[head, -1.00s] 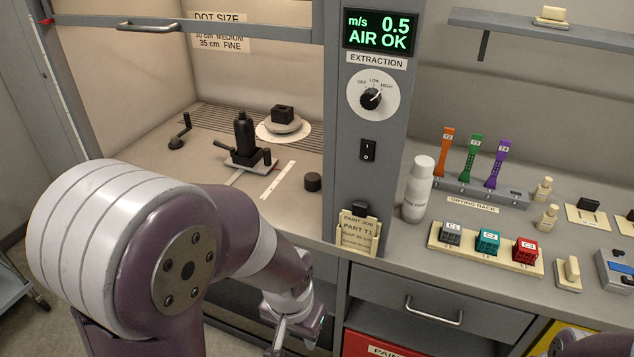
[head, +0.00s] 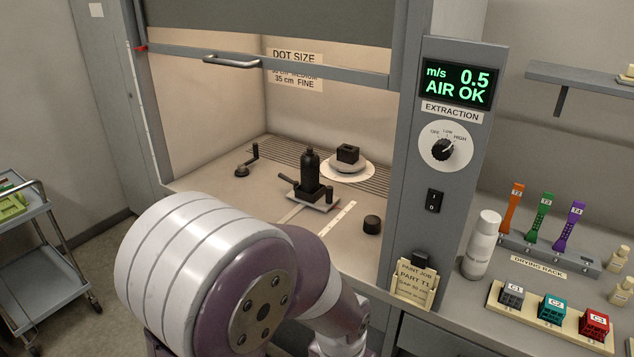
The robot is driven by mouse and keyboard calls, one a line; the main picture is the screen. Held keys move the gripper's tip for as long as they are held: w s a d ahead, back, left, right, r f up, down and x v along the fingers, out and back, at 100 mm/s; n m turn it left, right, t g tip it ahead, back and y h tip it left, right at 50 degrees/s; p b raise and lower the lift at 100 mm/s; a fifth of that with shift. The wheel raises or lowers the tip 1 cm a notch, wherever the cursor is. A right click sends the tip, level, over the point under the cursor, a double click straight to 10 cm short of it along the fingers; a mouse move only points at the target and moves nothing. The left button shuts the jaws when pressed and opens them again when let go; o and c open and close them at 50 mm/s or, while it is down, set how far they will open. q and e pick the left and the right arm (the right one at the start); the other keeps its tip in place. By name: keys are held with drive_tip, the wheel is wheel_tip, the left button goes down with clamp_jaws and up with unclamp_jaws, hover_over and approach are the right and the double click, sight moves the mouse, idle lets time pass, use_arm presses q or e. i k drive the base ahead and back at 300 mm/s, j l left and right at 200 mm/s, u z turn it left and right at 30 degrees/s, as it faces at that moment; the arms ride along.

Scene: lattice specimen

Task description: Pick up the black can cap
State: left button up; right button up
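A small round black cap (head: 372,224) lies on the floor of the extraction hood, at its front right, near the grey control pillar. A black spray-type bottle (head: 309,174) stands upright on a small plate left of it. My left arm comes up from the bottom of the head view in front of the hood. Its gripper is below the picture's edge, so its fingers are hidden. My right gripper is not in the head view.
The hood sash with its handle (head: 231,62) is raised, leaving the front open. The control pillar (head: 436,205) bounds the right. A white bottle (head: 481,245) and drying rack (head: 540,258) stand beyond it. A cart (head: 40,240) stands at left.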

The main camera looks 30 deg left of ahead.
sight(371, 223)
drive_tip(key=i+j+z, duration=0.2)
drive_tip(key=j+z, duration=0.15)
drive_tip(key=j, duration=0.35)
drive_tip(key=i+j+z, duration=0.15)
drive_tip(key=j+z, duration=0.2)
drive_tip(key=j, duration=0.35)
drive_tip(key=j+z, duration=0.35)
drive_tip(key=j, duration=0.4)
